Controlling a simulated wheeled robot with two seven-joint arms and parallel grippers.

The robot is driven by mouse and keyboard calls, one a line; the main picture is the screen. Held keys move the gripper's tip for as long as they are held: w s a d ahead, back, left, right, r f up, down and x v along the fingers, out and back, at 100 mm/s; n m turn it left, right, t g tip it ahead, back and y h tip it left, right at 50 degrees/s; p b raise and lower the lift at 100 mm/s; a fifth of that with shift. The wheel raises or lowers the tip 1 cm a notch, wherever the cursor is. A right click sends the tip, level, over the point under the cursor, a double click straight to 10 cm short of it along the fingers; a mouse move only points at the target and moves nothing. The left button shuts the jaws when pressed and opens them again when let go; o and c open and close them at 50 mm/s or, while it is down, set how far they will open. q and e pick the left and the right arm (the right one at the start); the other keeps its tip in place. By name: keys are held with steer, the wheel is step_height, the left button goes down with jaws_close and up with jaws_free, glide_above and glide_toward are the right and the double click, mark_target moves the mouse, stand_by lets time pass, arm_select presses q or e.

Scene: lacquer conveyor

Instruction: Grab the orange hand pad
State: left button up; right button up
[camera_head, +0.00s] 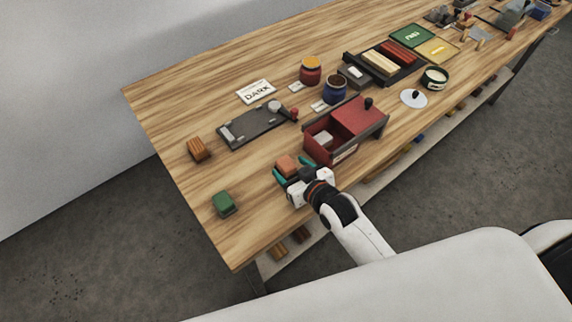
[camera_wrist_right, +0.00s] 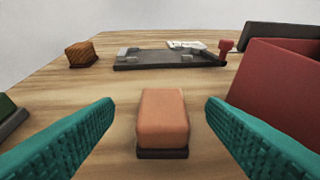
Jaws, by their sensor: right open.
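The orange hand pad (camera_head: 287,165) is a small block with a dark base, lying on the wooden table near its front edge. In the right wrist view the orange hand pad (camera_wrist_right: 163,118) stands between my two teal fingers, with a gap on each side. My right gripper (camera_head: 293,172) is open around or just short of the pad; it also shows in the right wrist view (camera_wrist_right: 160,130). I cannot tell how far the fingertips reach along the pad. My left gripper is not in view.
A red box (camera_head: 350,125) with a dark knob stands close to the right of the pad. A green block (camera_head: 223,204) and a brown striped block (camera_head: 199,149) lie to the left. A dark plate (camera_head: 250,129) lies behind. The table between them is clear.

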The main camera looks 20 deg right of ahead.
mark_target(282, 161)
steer(key=shift+f+p+x, duration=0.1)
steer(key=shift+p+x, duration=0.15)
steer(key=shift+x, duration=1.25)
steer(key=shift+f+p+x, duration=0.15)
steer(key=shift+p+x, duration=0.1)
steer(key=shift+x, duration=1.2)
steer(key=shift+s+d, duration=0.1)
steer(key=c, duration=1.1)
steer(key=shift+o, duration=0.2)
steer(key=shift+r, duration=0.1)
